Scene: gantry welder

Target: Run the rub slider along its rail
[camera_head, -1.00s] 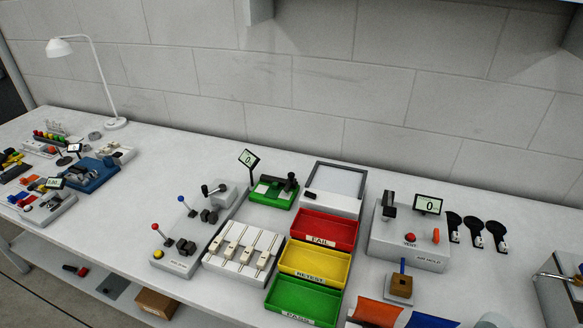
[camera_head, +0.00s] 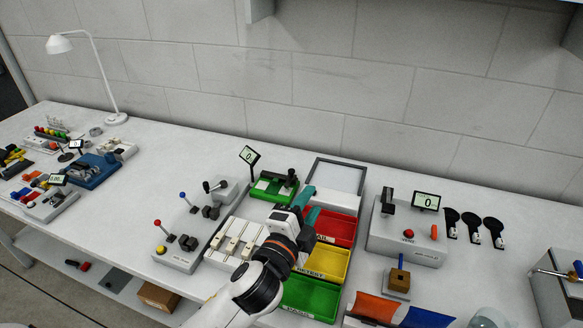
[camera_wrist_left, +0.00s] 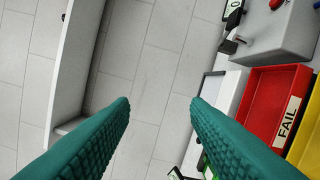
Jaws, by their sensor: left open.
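A green fixture (camera_head: 268,188) with pale pads and a black block with a handle (camera_head: 291,179) stands at the bench's middle; it looks like the rub slider on its rail. A small display (camera_head: 249,156) reading 0 stands behind it. My left gripper (camera_head: 308,205) is open and empty, with teal fingers just right of and in front of the fixture, over the trays. In the left wrist view the open fingers (camera_wrist_left: 160,101) point towards the wall; only a bit of green fixture (camera_wrist_left: 205,164) shows at the bottom edge. My right gripper is out of view.
Red FAIL (camera_head: 342,229), yellow (camera_head: 335,265) and green (camera_head: 322,298) trays lie beneath and right of my left arm. A lever box (camera_head: 180,256) is left; a grey machine (camera_head: 405,245) is right.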

